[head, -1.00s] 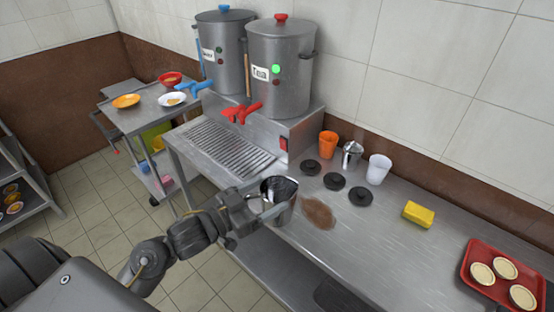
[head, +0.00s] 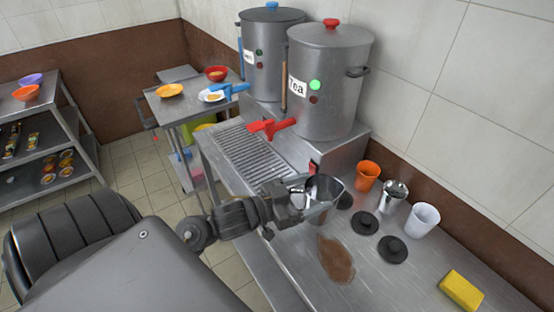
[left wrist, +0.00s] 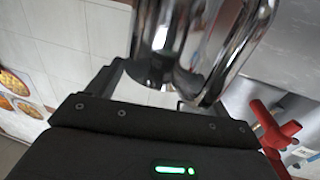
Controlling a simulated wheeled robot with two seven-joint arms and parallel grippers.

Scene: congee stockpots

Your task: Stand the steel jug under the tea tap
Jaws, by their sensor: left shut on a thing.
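The steel jug (head: 323,189) is a shiny open-topped metal vessel, held roughly upright over the counter to the front right of the drip grate. My left gripper (head: 297,198) is shut on it from its left side. In the left wrist view the jug (left wrist: 158,62) fills the upper middle, its lower part between the fingers. The red tea tap (head: 270,128) is on the urn labelled Tea (head: 330,85), further back and left of the jug. The tap also shows in the left wrist view (left wrist: 272,126). My right gripper is not in view.
The drip grate (head: 250,152) below the taps is bare. A second urn (head: 265,60) with a blue tap (head: 228,90) stands behind. Black lids (head: 392,250), an orange cup (head: 367,175), a steel cup (head: 392,195) and a white cup (head: 422,220) stand right. A brown spill (head: 336,260) marks the counter.

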